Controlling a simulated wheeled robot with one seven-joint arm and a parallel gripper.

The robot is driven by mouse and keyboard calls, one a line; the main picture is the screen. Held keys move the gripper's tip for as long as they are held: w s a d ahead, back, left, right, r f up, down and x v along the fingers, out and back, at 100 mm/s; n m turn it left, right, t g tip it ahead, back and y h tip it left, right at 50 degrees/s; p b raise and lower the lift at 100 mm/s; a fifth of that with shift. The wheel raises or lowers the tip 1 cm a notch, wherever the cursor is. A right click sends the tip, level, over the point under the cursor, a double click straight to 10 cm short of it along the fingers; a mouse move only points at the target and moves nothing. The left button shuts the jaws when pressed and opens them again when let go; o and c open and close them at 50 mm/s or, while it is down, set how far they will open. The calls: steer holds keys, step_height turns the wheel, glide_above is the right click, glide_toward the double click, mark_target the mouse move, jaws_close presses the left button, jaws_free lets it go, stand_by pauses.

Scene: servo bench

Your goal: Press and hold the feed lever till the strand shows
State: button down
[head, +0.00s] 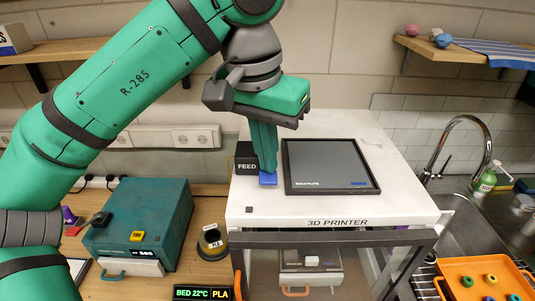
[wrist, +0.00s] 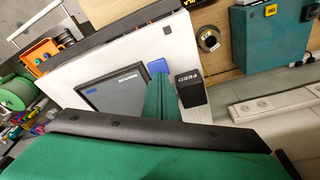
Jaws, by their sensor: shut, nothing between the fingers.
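The white 3D printer (head: 400,190) stands on the bench with a black FEED box (head: 246,160) at the back left of its top. The blue feed lever (head: 268,180) sticks out in front of that box. My gripper (head: 267,171) is shut and empty, pointing down, its fingertips right at the lever and hiding part of it. In the wrist view the fingertips (wrist: 158,80) overlap the edge of the blue lever (wrist: 157,67), beside the FEED box (wrist: 190,88). I cannot tell whether they touch it. I cannot make out a strand in either view.
A dark build plate (head: 330,168) lies on the printer top, right of my gripper. A green-blue box (head: 140,220), a spool (head: 212,242) and a lit display (head: 202,293) are at left. A sink tap (head: 470,120) and an orange tray (head: 460,270) are at right.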

steer(key=shift+w+r, duration=0.1)
steer(key=shift+r, duration=1.7)
steer(key=shift+d+r, duration=0.1)
steer(key=shift+r, duration=0.4)
steer(key=shift+a+r, duration=0.2)
steer(key=shift+r, duration=0.65)
steer(key=shift+d+r, duration=0.1)
steer(key=shift+r, duration=0.75)
